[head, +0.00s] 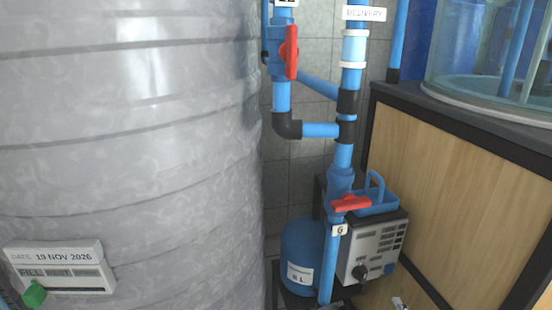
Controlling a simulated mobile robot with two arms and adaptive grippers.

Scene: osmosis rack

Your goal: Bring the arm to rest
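Neither my left nor my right gripper shows in the head view, and I can make out no arm for certain. A small pale and dark piece (400,303) is cut off by the bottom edge at the right, and I cannot tell what it is. Blue pipework (342,160) runs down the middle with two red valve handles. The upper handle (291,52) stands upright along its pipe. The lower handle (350,203) lies roughly level across its pipe, above a tag marked 6.
A large grey ribbed tank (130,130) fills the left, with a dated label panel (60,268) and a green piece (33,294). A grey pump unit (372,250) and blue vessel (302,255) stand low centre. A wooden cabinet (450,180) bearing a clear tank (490,60) bounds the right.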

